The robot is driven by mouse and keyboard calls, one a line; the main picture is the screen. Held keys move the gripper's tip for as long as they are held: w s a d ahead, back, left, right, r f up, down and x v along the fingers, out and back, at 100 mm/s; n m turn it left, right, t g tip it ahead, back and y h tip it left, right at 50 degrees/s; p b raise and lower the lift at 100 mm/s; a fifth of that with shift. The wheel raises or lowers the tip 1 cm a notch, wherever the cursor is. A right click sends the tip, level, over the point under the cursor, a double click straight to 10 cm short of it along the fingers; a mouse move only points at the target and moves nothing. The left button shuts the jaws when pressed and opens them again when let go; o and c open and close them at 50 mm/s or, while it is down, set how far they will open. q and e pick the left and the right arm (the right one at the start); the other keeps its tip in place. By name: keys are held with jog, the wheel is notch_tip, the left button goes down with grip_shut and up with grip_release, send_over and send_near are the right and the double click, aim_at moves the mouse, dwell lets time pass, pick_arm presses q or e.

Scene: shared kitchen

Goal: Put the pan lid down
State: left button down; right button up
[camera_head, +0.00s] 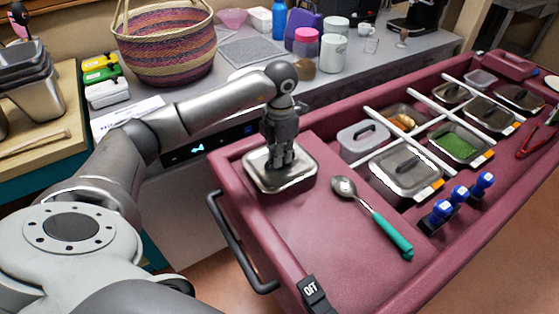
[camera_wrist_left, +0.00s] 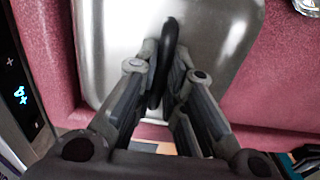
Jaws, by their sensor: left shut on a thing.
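The pan lid (camera_head: 300,178) is a steel rectangular lid at the near left end of the red cart top. My left gripper (camera_head: 281,160) points down from above and is shut on its black handle. In the left wrist view the handle (camera_wrist_left: 167,42) runs between the fingers of the left gripper (camera_wrist_left: 165,80), with the steel lid (camera_wrist_left: 220,35) below. The lid looks level and very close to the red surface; I cannot tell whether it touches. My right gripper is not in view.
A ladle (camera_head: 375,218) with a green handle lies right of the lid. Blue-topped bottles (camera_head: 460,196) stand at the right. The red top (camera_head: 300,235) in front is bare.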

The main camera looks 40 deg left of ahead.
pick_arm(q)
notch_tip(320, 180, down, 2)
jog(key=shift+s+a+f+p, duration=0.15)
jog(key=shift+f+p, duration=0.05)
jog(key=shift+p, duration=0.35)
jog(key=shift+f, duration=0.4)
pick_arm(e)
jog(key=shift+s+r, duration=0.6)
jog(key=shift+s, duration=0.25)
pick_arm(q)
jog(key=shift+f, duration=0.15)
jog(key=c, duration=1.5)
grip_release()
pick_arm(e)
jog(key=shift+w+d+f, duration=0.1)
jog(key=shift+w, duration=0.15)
